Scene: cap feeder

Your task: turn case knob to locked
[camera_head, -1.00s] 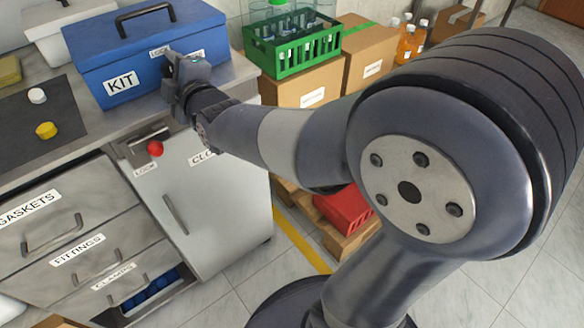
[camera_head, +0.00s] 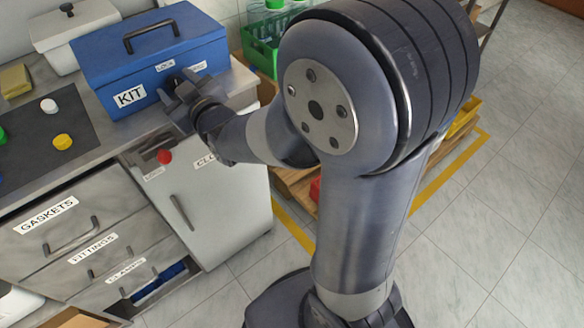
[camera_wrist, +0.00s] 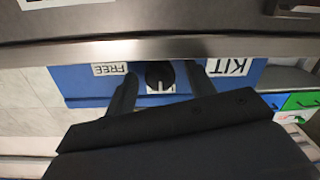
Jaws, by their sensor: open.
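The blue case (camera_head: 130,66), labelled KIT, stands on the counter with its lid shut. Its front carries a LOCK label (camera_head: 165,66) and a FREE label (camera_head: 198,66). My gripper (camera_head: 177,84) is at the case front, below these labels, and hides the knob in the head view. In the wrist view the case front is upside down. The round black knob (camera_wrist: 160,75) sits there between the FREE and KIT labels. My open gripper (camera_wrist: 161,71) has one finger on each side of the knob, with visible gaps. Which way the knob points cannot be told.
A counter cabinet (camera_head: 232,215) with a red-knobbed latch (camera_head: 164,157) is below the case. Drawers (camera_head: 75,225) are to its left. A dark mat (camera_head: 40,150) holds coloured caps. A green crate (camera_head: 262,50) is partly behind my arm.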

